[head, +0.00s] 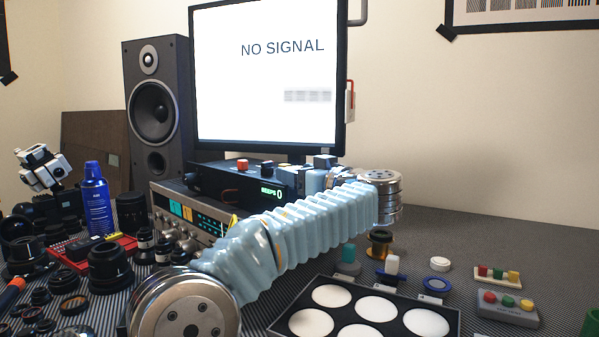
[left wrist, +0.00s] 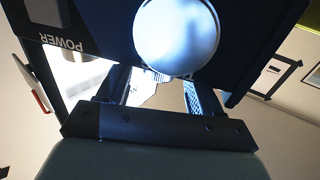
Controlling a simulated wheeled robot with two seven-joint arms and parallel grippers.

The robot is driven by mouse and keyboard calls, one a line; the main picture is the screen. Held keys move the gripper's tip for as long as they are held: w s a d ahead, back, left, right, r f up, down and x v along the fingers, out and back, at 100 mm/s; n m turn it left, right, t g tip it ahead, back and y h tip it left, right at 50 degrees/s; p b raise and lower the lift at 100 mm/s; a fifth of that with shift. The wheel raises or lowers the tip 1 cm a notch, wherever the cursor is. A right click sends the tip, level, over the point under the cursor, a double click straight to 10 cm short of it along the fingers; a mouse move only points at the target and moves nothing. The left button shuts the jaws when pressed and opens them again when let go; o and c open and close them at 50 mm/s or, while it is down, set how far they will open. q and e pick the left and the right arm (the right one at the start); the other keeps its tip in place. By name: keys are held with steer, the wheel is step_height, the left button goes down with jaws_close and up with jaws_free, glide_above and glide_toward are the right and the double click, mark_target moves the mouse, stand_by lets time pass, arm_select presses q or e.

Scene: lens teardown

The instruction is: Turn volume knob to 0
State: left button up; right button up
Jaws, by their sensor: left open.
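The black box (head: 210,180) stands below the monitor, with a green lit display (head: 271,193) showing a small blurred word and what looks like a 0. In the left wrist view a large pale round knob (left wrist: 177,34) sits on a dark panel, near an upside-down POWER label (left wrist: 65,43). My left gripper (left wrist: 162,84) is open, its two fingers pointing at the knob's near edge; I cannot tell whether they touch it. In the head view my left arm crosses in front of the box, hiding its right part and the knob. My right gripper is not in view.
A silver receiver (head: 190,218) sits under the box. A speaker (head: 155,105) and a NO SIGNAL monitor (head: 265,75) stand behind. Lenses and a blue spray can (head: 96,200) crowd the left. A black tray of white discs (head: 290,322) lies in front. The back right table is clear.

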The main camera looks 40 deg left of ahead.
arm_select(q)
steer(key=shift+a, duration=0.1)
steer(key=c, duration=1.1)
steer(key=shift+o, duration=0.2)
steer(key=shift+w, duration=0.1)
steer(key=shift+g, duration=0.3)
steer(key=n+g, duration=0.1)
steer(key=n+g+p, duration=0.1)
steer(key=shift+w+r+g, duration=0.1)
steer(key=shift+w+g, duration=0.2)
steer(key=n+g+p, duration=0.2)
steer(key=g, duration=0.1)
steer(key=n+g+p, duration=0.1)
steer(key=shift+w+r+g, duration=0.1)
steer(key=shift+w+g, duration=0.2)
steer(key=shift+w+n+g+h+p, duration=0.1)
steer(key=shift+n+g+h+p, duration=0.6)
steer(key=shift+g, duration=0.4)
steer(key=shift+w+a+f+n+g+h+p, duration=0.1)
steer(key=shift+f+n+g+h+p, duration=0.15)
steer(key=shift+n+g+p, duration=0.6)
steer(key=shift+g, duration=0.25)
